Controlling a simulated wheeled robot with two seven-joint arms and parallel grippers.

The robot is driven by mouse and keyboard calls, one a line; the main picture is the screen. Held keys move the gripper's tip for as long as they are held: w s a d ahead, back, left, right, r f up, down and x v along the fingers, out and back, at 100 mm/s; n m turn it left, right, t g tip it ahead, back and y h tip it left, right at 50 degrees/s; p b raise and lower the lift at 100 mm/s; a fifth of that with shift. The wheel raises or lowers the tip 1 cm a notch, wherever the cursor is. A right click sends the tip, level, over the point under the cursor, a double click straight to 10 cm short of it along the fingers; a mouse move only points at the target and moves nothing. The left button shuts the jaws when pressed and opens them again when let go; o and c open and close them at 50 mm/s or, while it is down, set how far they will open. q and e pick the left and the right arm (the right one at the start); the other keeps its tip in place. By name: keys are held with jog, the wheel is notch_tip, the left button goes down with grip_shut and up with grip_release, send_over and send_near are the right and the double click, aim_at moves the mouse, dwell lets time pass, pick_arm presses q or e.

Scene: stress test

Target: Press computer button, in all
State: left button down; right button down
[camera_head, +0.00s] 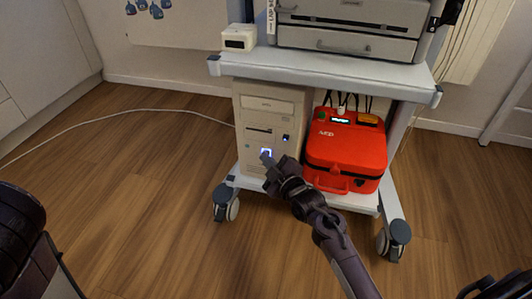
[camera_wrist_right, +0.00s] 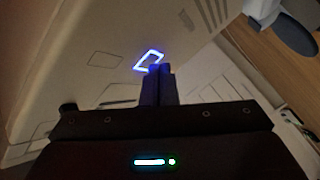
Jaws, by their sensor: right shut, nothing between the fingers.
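The computer (camera_head: 262,108) is a beige tower standing upright on the lower shelf of a cart. Its button (camera_head: 265,153) is a small square with a glowing blue-white outline, low on the front panel. My right gripper (camera_head: 266,159) is shut and empty, with its fingertips right at the button. In the right wrist view the shut fingertips (camera_wrist_right: 159,70) overlap the lower edge of the lit button outline (camera_wrist_right: 148,60) on the computer's front (camera_wrist_right: 75,65). I cannot tell whether they touch it. My left gripper is not in view.
A red case (camera_head: 345,158) stands right of the computer on the same shelf. The cart's upper shelf (camera_head: 330,70) holds a small white device (camera_head: 239,38) and a drawer unit (camera_head: 345,45). Cart wheels (camera_head: 226,203) stick out below. A white cable (camera_head: 150,109) crosses the wooden floor (camera_head: 130,200).

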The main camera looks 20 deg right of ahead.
jog(key=shift+s+a+p, duration=0.4)
jog(key=shift+s+p, duration=0.2)
jog(key=shift+s+a+p, duration=0.7)
jog(key=shift+s+p, duration=0.1)
jog(key=shift+s, duration=0.25)
jog(key=shift+s+a+p, duration=0.7)
jog(key=shift+s+p, duration=0.1)
jog(key=shift+s, duration=0.2)
